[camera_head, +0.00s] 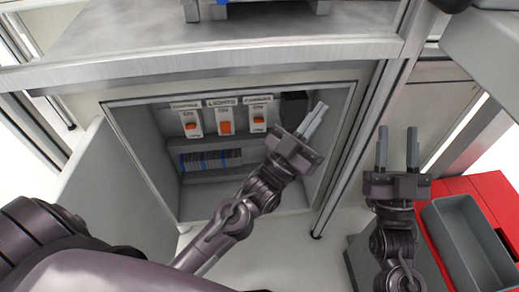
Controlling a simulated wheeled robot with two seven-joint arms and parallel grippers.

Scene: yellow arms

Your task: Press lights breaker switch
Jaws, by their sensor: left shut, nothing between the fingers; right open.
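An open grey cabinet holds a row of breaker switches. The lights breaker switch (225,127) is the middle one, a white plate with an orange rocker and the word LIGHTS above. A switch (190,129) stands to its left and another switch (259,119) to its right, both with orange rockers. My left gripper (314,121) is shut and empty, to the right of the switches near the cabinet opening's right side, apart from the lights switch. My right gripper (397,148) is open and empty, outside the cabinet to the right, fingers pointing up in the picture.
The cabinet door (115,200) hangs open at the left. A grey worktop (240,55) lies above the cabinet. A lower shelf holds a row of blue and grey items (210,160). A grey bin (465,245) on a red surface stands at lower right.

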